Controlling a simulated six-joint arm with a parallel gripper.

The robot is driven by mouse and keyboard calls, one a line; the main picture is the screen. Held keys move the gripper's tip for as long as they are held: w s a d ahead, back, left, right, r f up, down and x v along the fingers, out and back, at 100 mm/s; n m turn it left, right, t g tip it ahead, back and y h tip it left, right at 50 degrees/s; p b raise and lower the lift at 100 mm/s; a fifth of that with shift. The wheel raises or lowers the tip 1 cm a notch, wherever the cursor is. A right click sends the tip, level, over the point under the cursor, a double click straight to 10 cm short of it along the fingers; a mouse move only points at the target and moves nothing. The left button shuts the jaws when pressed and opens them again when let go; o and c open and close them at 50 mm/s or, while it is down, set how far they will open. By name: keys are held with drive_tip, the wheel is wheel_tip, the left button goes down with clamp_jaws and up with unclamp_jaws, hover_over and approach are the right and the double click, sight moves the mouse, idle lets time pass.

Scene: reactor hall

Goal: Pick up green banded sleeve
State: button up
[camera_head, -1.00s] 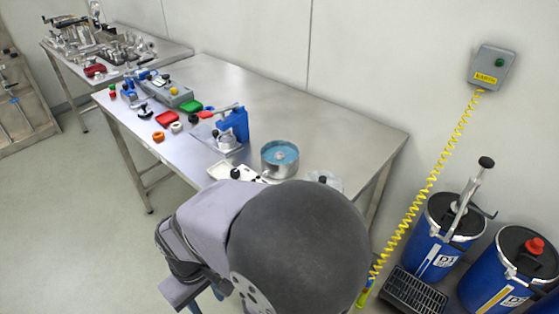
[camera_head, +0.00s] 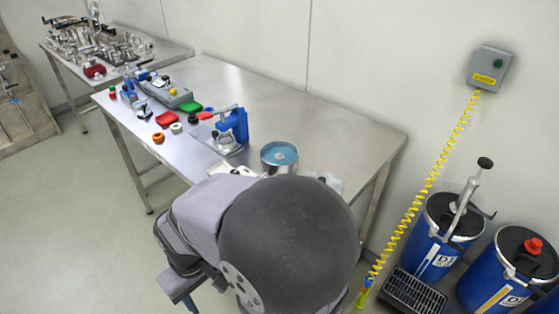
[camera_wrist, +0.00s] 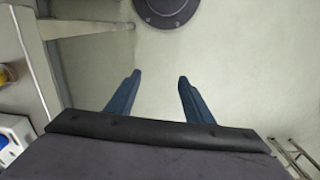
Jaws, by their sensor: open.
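I cannot pick out a green banded sleeve with certainty. A small green and red piece (camera_head: 112,92) stands at the far left corner of the steel table (camera_head: 330,127) in the head view; it is too small to show bands. In the wrist view my gripper (camera_wrist: 159,75) is open and empty, its two dark blue fingers apart over bare floor. It is beside the table edge (camera_wrist: 38,65), well away from the small green and red piece. In the head view my own arm covers most of the gripper.
Blue drums (camera_head: 437,237) and a yellow coiled cord (camera_head: 440,165) are right. The table's back right is clear.

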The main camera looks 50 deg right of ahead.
drive_tip(key=w+d+r+m+p, duration=0.2)
drive_tip(key=w+d+r+m, duration=0.1)
drive_tip(key=w+d, duration=0.2)
drive_tip(key=w+d+r+m+t+h+p, duration=0.1)
drive_tip(key=w+d+r+m+p, duration=0.2)
drive_tip(key=w+d, duration=0.3)
drive_tip(key=w+d+r+m+h+p, duration=0.1)
drive_tip(key=w+d+r+m+p, duration=0.2)
drive_tip(key=w+d, duration=0.3)
drive_tip(key=shift+d+r+m, duration=0.15)
drive_tip(key=shift+d+m, duration=0.45)
drive_tip(key=shift+d, duration=1.7)
drive_tip(key=d+m, duration=0.1)
drive_tip(key=d, duration=0.1)
drive_tip(key=w+d+m+p, duration=0.1)
drive_tip(key=d, duration=0.2)
drive_tip(key=d+r+m+h+p, duration=0.1)
drive_tip(key=d, duration=0.2)
drive_tip(key=shift+w+d+r, duration=0.1)
drive_tip(key=shift+w, duration=0.2)
drive_tip(key=m+h+b, duration=0.1)
hover_over(279, 156)
drive_tip(key=s+a, duration=0.1)
drive_tip(key=a, duration=0.2)
drive_tip(key=shift+d+p+x, duration=0.15)
drive_tip(key=shift+p+x, duration=0.7)
drive_tip(key=shift+x, duration=0.45)
drive_tip(key=shift+d+p+x, duration=0.1)
drive_tip(key=shift+p+x, duration=0.75)
drive_tip(key=shift+x, duration=1.3)
